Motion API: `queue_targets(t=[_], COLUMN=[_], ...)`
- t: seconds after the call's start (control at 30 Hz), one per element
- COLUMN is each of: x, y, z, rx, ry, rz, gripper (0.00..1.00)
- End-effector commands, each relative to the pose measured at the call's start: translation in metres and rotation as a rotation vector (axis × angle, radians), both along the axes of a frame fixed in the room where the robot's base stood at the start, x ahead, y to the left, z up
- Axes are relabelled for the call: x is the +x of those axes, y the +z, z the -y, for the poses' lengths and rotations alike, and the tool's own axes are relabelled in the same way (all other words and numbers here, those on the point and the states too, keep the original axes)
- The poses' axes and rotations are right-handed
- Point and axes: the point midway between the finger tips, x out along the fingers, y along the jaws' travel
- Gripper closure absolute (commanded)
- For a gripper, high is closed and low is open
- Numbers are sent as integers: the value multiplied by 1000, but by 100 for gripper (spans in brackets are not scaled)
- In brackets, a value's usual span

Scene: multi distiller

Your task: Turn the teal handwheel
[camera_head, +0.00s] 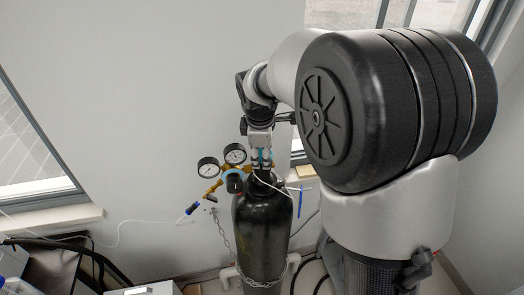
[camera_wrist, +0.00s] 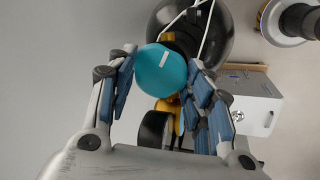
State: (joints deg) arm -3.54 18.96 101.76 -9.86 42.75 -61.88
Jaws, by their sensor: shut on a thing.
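The teal handwheel (camera_wrist: 161,70) is round with a white mark on its top, and sits above the neck of the black gas cylinder (camera_wrist: 222,35). In the wrist view my gripper (camera_wrist: 162,72) has one finger on each side of the handwheel and is shut on it. In the head view my gripper (camera_head: 262,158) points down over the top of the cylinder (camera_head: 262,225). Only a sliver of teal shows there, and the wheel is mostly hidden by the gripper.
Two round gauges (camera_head: 222,160) on a brass regulator stand left of the cylinder neck. A chain (camera_head: 226,240) hangs around the cylinder. A white box (camera_wrist: 252,108) stands at right in the wrist view. Plain wall lies behind, with windows at both sides.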

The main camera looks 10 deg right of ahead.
Motion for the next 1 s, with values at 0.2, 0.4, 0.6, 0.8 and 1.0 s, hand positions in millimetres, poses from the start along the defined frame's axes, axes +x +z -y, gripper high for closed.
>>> queue_targets(t=[0.2,0.4,0.6,0.8,1.0], x=[1,1,0,-3,-16], y=[2,1,1,17,57], z=[0,0,0,-2,-6], rx=[0,0,0,0,0], ry=[-1,-1,-1,-1,0], rz=[4,2,1,5,7], gripper=[40,32,32,32,32])
